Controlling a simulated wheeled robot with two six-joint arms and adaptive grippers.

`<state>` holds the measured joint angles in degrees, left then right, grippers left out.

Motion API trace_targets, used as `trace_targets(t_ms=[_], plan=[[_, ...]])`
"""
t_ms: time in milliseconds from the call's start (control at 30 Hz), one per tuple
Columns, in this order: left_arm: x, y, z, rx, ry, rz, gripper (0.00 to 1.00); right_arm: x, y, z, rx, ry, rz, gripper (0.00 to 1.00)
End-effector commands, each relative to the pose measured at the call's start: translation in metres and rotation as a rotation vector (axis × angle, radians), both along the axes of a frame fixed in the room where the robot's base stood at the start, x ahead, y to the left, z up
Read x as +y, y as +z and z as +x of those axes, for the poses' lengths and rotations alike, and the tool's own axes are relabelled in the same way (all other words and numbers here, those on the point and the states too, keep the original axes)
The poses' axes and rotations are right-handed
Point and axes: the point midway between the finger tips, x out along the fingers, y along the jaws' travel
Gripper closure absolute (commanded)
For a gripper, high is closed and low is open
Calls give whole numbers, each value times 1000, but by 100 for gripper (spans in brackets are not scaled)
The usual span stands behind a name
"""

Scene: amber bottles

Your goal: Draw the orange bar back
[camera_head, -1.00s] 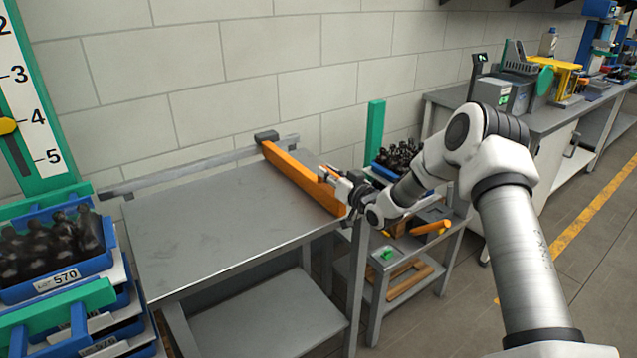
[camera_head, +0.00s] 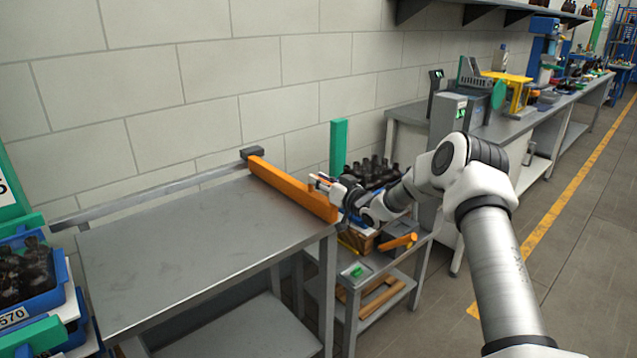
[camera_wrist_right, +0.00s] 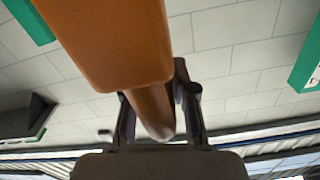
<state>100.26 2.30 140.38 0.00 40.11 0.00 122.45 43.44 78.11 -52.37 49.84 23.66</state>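The orange bar (camera_head: 292,189) lies across the right end of the grey table (camera_head: 190,240), its far end at a dark block on the rail by the wall. My right gripper (camera_head: 322,183) is at the bar's right side, close to its near end. In the right wrist view the bar's broad end (camera_wrist_right: 105,40) fills the upper left, and a narrower orange handle (camera_wrist_right: 152,112) runs between the two fingers (camera_wrist_right: 158,105). The fingers lie close along both sides of the handle and appear shut on it; the contact is partly hidden. My left gripper is not in view.
A grey rail (camera_head: 160,192) runs along the wall behind the table. A lower cart (camera_head: 385,262) with dark bottles (camera_head: 370,170) and a green post (camera_head: 338,148) stands just right of the table. A blue crate of bottles (camera_head: 28,290) is at left. The tabletop is clear.

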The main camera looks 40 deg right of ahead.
Motion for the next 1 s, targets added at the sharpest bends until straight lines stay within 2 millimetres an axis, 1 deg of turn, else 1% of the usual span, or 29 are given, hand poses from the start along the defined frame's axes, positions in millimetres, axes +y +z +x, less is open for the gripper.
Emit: trace_targets(t_ms=[300,367,433,567,700,800,900,1000], plan=[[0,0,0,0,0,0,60,1,0,-1,1,2,0,57],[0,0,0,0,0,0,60,0,0,-3,1,1,0,57],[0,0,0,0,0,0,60,-1,-1,-10,1,-1,2,57],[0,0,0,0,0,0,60,-2,0,-36,-1,-1,9,57],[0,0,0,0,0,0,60,-6,0,-75,-4,-6,13,57],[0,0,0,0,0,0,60,-6,0,-96,-5,-3,12,57],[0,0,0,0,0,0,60,-9,0,-109,-2,-8,8,57],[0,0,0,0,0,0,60,-8,-1,-117,-2,-4,6,57]])
